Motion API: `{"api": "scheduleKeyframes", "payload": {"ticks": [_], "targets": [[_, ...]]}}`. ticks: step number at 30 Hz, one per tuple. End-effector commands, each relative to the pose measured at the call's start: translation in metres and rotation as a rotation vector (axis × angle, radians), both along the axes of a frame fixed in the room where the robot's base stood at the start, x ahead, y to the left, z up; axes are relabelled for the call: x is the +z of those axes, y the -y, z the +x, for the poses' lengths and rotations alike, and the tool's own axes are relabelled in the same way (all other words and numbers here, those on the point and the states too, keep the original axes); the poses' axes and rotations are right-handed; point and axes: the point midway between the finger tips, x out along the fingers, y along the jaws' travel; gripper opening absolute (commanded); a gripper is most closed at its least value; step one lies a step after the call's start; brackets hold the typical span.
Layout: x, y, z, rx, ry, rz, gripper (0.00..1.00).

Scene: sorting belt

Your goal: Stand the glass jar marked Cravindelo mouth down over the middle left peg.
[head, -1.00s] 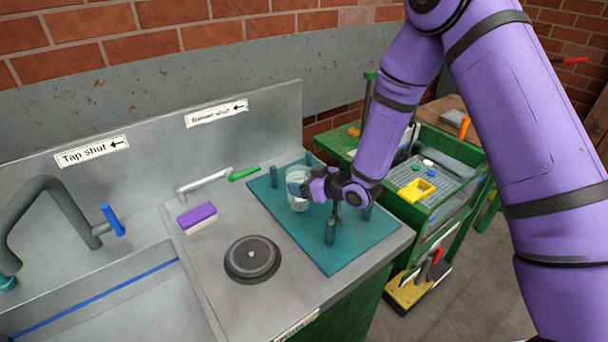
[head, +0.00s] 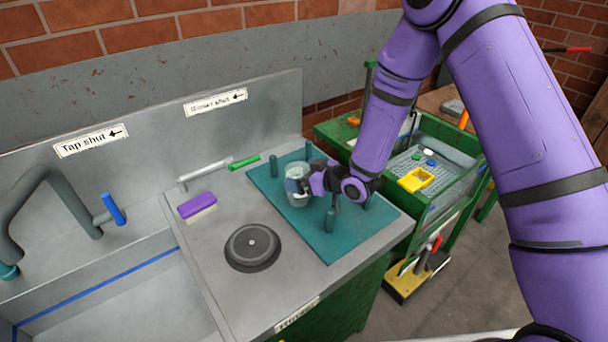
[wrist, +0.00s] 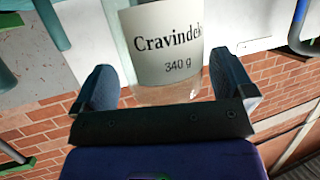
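The glass jar (head: 297,191) is at the left side of the teal peg board (head: 320,249), between the back-left peg (head: 273,166) and the front-left peg (head: 329,220). The middle left peg does not show apart from the jar; I cannot tell how far the jar is over it. In the wrist view, the jar (wrist: 168,50) has a white label reading "Cravindel…" and "340 g". That view looks inverted, with text upright in it, so the jar appears mouth down. My gripper (head: 303,186) has a finger on each side of the jar, closed on it.
Another peg (head: 308,151) stands at the back right and one (head: 367,200) at the front right. A green cart (head: 455,205) stands right.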

Motion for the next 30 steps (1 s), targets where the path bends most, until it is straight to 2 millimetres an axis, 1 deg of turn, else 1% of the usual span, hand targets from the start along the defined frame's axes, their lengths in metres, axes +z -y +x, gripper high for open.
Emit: {"api": "scheduleKeyframes", "payload": {"ticks": [1, 5, 7, 11, 18, 21, 25, 30], "targets": [[-0.006, -0.005, -0.01, 0.011, -0.026, 0.002, 1.0], [-0.005, -0.003, -0.011, 0.011, -0.026, 0.002, 1.0], [-0.003, 0.002, -0.014, 0.011, -0.026, 0.001, 1.0], [0.005, 0.017, -0.024, 0.008, -0.024, 0.002, 1.0], [0.023, 0.054, -0.046, 0.002, -0.011, 0.001, 1.0], [0.029, 0.065, -0.054, 0.002, -0.008, 0.001, 1.0], [0.033, 0.075, -0.061, 0.001, -0.005, 0.001, 1.0], [0.036, 0.08, -0.064, 0.001, -0.003, 0.001, 1.0]]}}
